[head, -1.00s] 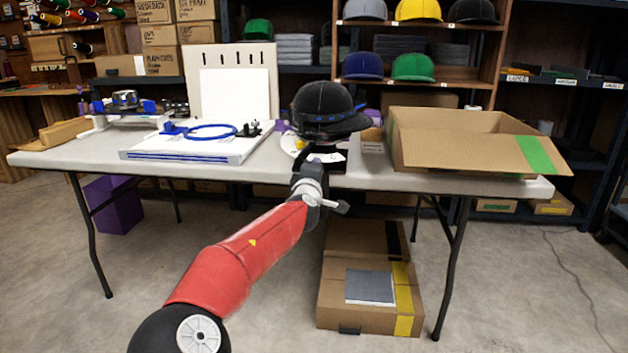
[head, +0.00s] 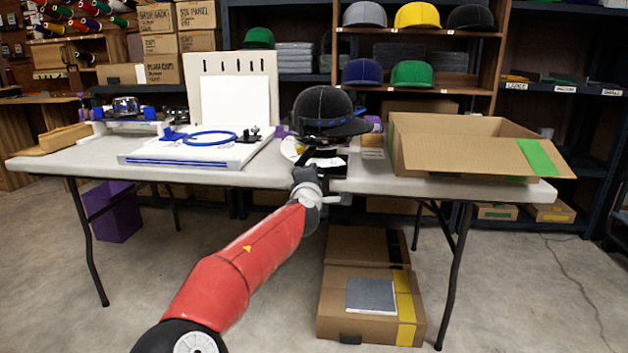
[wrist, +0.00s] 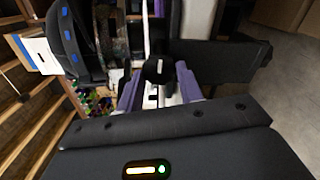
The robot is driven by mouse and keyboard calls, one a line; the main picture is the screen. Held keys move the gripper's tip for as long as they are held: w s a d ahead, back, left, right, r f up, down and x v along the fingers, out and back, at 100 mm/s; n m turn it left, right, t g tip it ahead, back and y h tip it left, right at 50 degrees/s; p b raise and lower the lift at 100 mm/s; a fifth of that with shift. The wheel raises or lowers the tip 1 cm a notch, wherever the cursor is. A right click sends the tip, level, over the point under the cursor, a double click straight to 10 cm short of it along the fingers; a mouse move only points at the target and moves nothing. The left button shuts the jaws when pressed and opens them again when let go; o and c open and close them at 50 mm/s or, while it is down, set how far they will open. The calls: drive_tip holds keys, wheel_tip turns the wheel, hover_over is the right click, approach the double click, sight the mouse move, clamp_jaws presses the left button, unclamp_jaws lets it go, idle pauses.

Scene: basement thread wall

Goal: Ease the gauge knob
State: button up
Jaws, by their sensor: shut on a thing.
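A black cap with blue marks (head: 322,104) sits on a stand at the middle of the table; its blue-marked side also shows at upper left in the wrist view (wrist: 68,35). In the wrist view, a black round knob (wrist: 155,70) lies between the purple fingers of my gripper (wrist: 158,84). The gripper is shut on this knob, though the exact contact is hard to see. In the head view my gripper (head: 318,160) is just below and in front of the cap, largely hidden by my own wrist.
The table (head: 250,178) carries a white board with a blue hoop (head: 212,138) at left and an open cardboard box (head: 455,150) at right. A small box (head: 372,140) stands close right of the cap. Closed cartons (head: 370,300) lie on the floor below.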

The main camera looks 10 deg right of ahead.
drive_tip(key=o, duration=1)
drive_tip(key=v, duration=0.7)
drive_tip(key=shift+s+a, duration=0.15)
drive_tip(key=shift+s, duration=0.15)
